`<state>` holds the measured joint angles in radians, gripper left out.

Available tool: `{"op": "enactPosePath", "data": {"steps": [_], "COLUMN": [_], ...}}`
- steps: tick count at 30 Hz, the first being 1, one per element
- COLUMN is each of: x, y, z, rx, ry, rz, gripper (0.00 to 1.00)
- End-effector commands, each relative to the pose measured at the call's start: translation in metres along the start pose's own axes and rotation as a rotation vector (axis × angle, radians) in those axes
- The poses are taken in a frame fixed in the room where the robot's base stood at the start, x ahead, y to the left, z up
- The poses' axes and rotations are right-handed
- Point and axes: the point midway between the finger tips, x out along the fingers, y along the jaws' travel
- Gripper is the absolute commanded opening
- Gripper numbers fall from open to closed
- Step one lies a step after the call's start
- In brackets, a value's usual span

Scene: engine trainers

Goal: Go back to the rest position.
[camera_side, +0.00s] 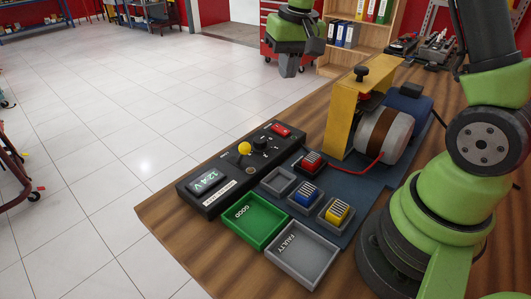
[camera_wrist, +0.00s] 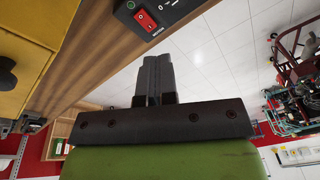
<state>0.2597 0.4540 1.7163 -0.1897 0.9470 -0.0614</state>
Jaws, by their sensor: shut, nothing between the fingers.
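My gripper (camera_side: 290,66) hangs in the air at the top of the side view, beyond the far edge of the wooden table and apart from everything on it. Its fingers point down and are closed together with nothing between them. In the wrist view my gripper (camera_wrist: 155,62) also shows its two dark fingers pressed together, with the tiled floor behind them. The black control box (camera_side: 225,177) on the table has a display reading about 12.4 V, a yellow knob and a red switch (camera_wrist: 149,17).
A green GOOD tray (camera_side: 258,232) and a grey FAULTY tray (camera_side: 300,255) look empty. Red, blue and yellow blocks sit in small grey holders beside them. A yellow frame (camera_side: 343,122) and a motor (camera_side: 385,135) stand behind. Open floor lies left of the table.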

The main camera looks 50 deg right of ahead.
Motion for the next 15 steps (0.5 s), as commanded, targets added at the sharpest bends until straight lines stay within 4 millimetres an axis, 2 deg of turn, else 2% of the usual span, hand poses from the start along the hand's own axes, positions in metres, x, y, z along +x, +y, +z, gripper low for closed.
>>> {"op": "enactPosePath", "data": {"steps": [1,6,12,15], "x": [-0.023,-0.076,-0.116,-0.126], "y": [-0.007,-0.022,-0.026,-0.024], "z": [0.012,0.058,0.121,0.151], "rx": [-0.012,-0.041,-0.073,-0.090], "ry": [0.037,0.133,0.235,0.281], "rz": [-0.022,-0.098,-0.200,-0.251], "gripper": [0.00,0.00,0.00,0.00]}}
